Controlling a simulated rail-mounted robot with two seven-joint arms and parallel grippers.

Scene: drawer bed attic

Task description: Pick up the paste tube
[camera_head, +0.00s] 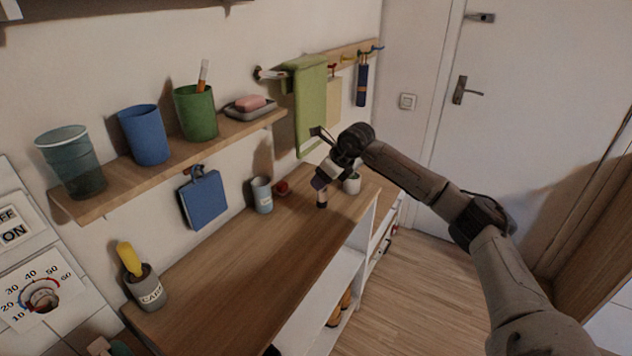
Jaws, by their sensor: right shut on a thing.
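My right gripper (326,172) reaches in from the right and is over the far end of the wooden counter. It is shut on a small tube, which looks like the paste tube (321,195). The tube is upright, with a purplish body and a dark end pointing down. Its upper part is hidden by the gripper. I cannot tell whether its lower end touches the counter. My left gripper is not in view.
A white cup (352,184) stands just right of the tube. A grey-blue cup (262,195) and a small red thing (282,187) are to the left. A green towel (310,105) hangs behind. The counter's middle (245,255) is clear.

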